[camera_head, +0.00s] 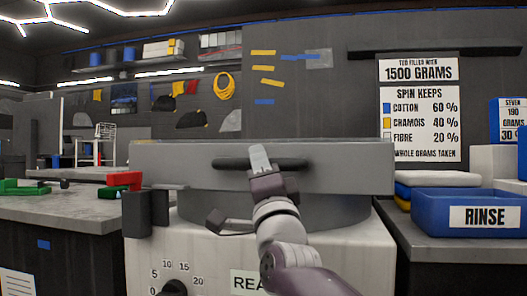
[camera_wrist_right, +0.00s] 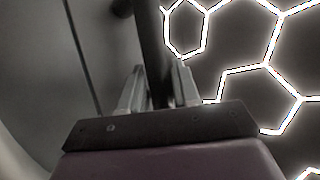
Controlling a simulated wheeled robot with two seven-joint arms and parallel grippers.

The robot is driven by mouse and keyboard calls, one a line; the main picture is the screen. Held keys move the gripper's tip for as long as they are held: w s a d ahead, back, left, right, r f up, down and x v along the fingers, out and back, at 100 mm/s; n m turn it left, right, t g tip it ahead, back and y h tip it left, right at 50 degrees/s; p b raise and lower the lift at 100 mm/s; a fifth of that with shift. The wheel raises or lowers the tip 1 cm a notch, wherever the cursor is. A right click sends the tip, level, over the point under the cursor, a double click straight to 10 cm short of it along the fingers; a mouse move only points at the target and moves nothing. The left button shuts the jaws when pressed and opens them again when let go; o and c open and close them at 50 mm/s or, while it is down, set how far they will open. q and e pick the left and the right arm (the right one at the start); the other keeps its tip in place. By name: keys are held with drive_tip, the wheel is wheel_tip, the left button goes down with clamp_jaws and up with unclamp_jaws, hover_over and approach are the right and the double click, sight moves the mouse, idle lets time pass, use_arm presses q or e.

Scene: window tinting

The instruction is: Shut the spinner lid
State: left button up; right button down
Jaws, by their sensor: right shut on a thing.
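The spinner (camera_head: 345,255) is a white cabinet in the middle of the head view, with a numbered dial low on its front. Its grey lid (camera_head: 345,168) shows as a wide slab above the round grey drum rim (camera_head: 345,208); its exact tilt is hard to tell. A black bar handle (camera_head: 230,163) runs across the lid. My right gripper (camera_head: 260,158) is shut on this handle. In the right wrist view the dark handle bar (camera_wrist_right: 153,50) passes between the fingers (camera_wrist_right: 155,88). My left gripper is out of view.
A blue RINSE tub (camera_head: 465,196) stands on the right counter beside folded cloths (camera_head: 437,178). A grey bench (camera_head: 60,208) with red and green items lies to the left. A sign (camera_head: 419,110) hangs on the back wall.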

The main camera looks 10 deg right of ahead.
drive_tip(key=shift+w+f, duration=0.25)
drive_tip(key=shift+f, duration=0.55)
drive_tip(key=c, duration=0.9)
unclamp_jaws()
drive_tip(key=shift+r, duration=0.25)
drive_tip(key=shift+s, duration=0.1)
drive_tip(key=shift+s+f, duration=0.15)
drive_tip(key=shift+s, duration=0.15)
drive_tip(key=v, duration=1.2)
drive_tip(key=shift+p, duration=0.4)
